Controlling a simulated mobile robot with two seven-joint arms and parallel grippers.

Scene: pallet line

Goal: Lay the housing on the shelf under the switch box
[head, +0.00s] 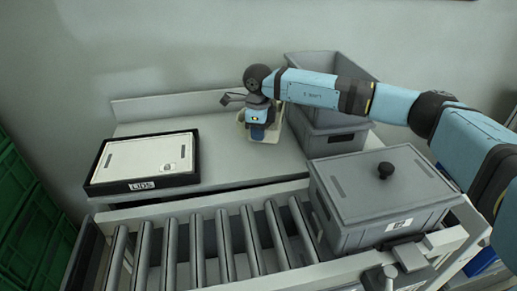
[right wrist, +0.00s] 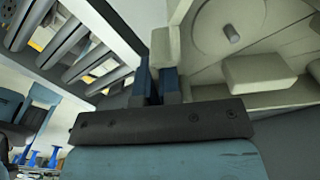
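The cream housing (head: 277,122) is at the back of the grey worktop, left of the grey bins in the head view. My right gripper (head: 258,131) is at it, coming down from above and partly hiding it. In the right wrist view the housing (right wrist: 275,75) fills the upper right, with a round disc, a small peg and a block inside. The right gripper's blue fingers (right wrist: 158,88) are close together at the housing's edge and look shut on its wall. I cannot make out a switch box or a shelf under one. My left gripper is out of view.
A black-framed tray marked LIDS (head: 190,178) lies on the left of the worktop (head: 225,160). Open grey bins (head: 310,70) stand behind on the right. A lidded grey tote (head: 350,236) with a black knob sits on the roller conveyor (head: 225,245). Green crates (head: 30,215) stand at left.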

